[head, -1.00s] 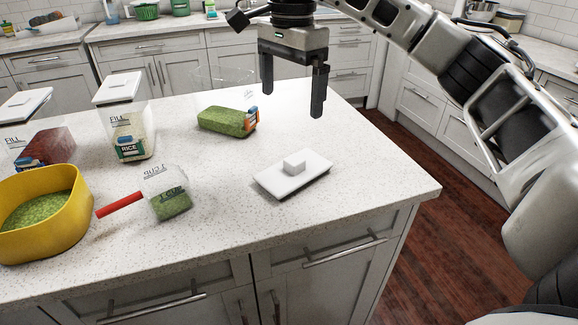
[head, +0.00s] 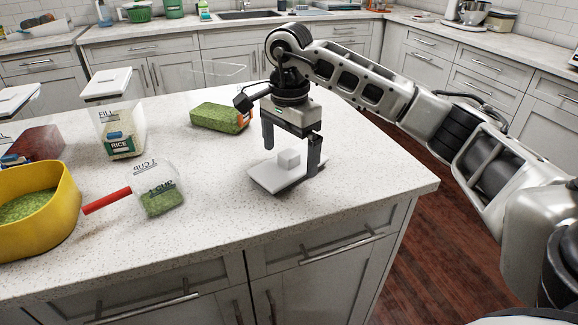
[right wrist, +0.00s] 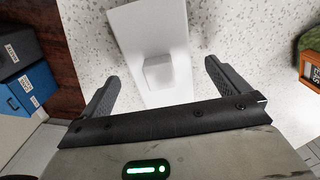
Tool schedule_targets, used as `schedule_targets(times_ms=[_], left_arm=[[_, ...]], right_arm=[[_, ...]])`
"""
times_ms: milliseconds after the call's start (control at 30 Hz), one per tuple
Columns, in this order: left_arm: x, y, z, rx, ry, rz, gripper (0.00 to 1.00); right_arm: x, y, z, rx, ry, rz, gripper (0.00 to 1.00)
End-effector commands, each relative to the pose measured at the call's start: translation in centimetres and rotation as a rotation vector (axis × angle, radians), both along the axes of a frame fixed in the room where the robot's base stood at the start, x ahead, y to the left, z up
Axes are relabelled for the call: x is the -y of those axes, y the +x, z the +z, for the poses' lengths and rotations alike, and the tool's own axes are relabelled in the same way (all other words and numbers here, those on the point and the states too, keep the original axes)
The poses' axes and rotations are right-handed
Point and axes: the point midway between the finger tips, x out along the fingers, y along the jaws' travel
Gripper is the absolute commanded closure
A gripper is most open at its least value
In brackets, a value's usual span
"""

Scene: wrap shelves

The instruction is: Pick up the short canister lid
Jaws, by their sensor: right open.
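The white lid (head: 270,178), a flat plate with a square knob (head: 289,157), lies on the counter near its right end. My right gripper (head: 291,162) points down over the lid. Its fingers are open, with the knob between them in the head view. In the right wrist view the lid (right wrist: 150,28) stretches up between the two spread fingers, and the knob (right wrist: 158,72) sits in the gap, apart from both fingers. Part of the lid is hidden behind the right finger in the head view. My left gripper is not in view.
A measuring cup (head: 160,190) with a red handle, a yellow bowl (head: 62,215) and a lidded rice canister (head: 122,135) are to the left. The counter's front right is clear.

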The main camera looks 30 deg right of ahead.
Motion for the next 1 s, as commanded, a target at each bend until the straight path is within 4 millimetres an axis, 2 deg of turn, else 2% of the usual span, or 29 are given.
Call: schedule_targets(times_ms=[100, 367, 533, 567, 867, 1000], left_arm=[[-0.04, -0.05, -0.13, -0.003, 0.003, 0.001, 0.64], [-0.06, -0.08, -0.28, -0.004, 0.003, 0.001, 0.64], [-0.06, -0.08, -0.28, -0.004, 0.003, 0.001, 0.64], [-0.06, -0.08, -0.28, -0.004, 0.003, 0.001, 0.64], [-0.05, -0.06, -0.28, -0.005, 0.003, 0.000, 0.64], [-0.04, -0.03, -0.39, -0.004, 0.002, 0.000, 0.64]], right_arm=[[-0.03, -0.04, -1.21, -0.001, 0.001, 0.001, 0.00], [-0.03, -0.01, -1.47, 0.001, 0.000, 0.001, 0.00], [-0.03, -0.02, -1.46, 0.001, 0.000, 0.001, 0.44], [-0.03, -0.02, -1.46, 0.001, 0.000, 0.001, 0.50], [-0.03, 0.01, -1.33, 0.002, 0.001, 0.001, 0.50], [-0.05, 0.05, -0.64, 0.003, 0.001, 0.001, 0.50]])
